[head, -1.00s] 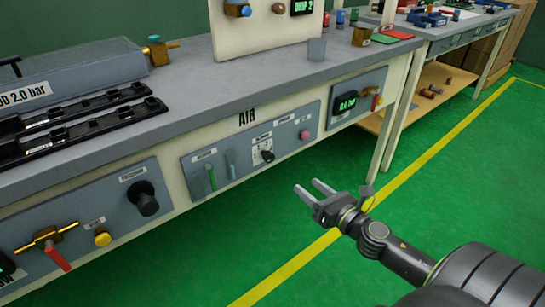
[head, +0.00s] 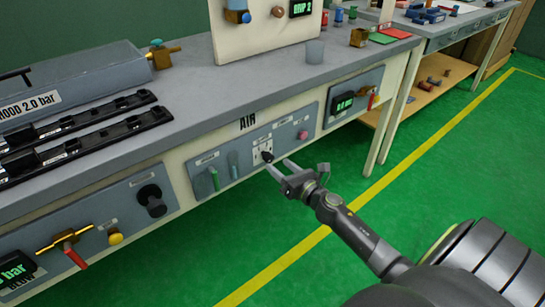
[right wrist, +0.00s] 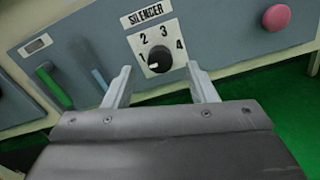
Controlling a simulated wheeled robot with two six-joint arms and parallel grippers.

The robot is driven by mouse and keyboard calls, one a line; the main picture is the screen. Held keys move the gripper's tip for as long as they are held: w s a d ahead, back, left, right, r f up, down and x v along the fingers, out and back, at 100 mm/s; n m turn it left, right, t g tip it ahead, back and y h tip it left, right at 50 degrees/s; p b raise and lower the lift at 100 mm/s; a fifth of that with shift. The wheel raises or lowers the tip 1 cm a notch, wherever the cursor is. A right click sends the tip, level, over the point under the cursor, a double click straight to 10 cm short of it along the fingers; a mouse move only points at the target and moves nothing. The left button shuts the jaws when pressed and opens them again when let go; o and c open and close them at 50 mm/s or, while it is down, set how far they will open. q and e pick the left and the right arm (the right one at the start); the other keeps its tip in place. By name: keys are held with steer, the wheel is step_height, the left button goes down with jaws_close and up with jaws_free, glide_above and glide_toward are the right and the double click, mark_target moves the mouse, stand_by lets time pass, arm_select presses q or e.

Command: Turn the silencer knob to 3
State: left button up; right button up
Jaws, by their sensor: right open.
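The silencer knob (head: 267,156) is a small black knob on a white dial plate in the grey AIR panel. In the right wrist view the knob (right wrist: 160,58) sits under the SILENCER label, with 1 and 2 on its left side and 3 and 4 on its right. A pale mark on its lower left seems to lie towards 1. My right gripper (head: 278,167) is open and empty, just in front of the dial. In the wrist view its fingers flank the knob from below, apparently without touching it. My left gripper is not in view.
A large black knob (head: 152,200) and a red-handled valve (head: 74,255) are further left. The green floor before the bench is clear.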

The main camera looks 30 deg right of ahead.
mark_target(271, 158)
steer(key=shift+w+a, duration=0.2)
steer(key=shift+w, duration=2.1)
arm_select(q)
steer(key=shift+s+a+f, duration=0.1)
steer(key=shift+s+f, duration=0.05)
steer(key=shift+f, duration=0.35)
arm_select(e)
steer(key=c, duration=1)
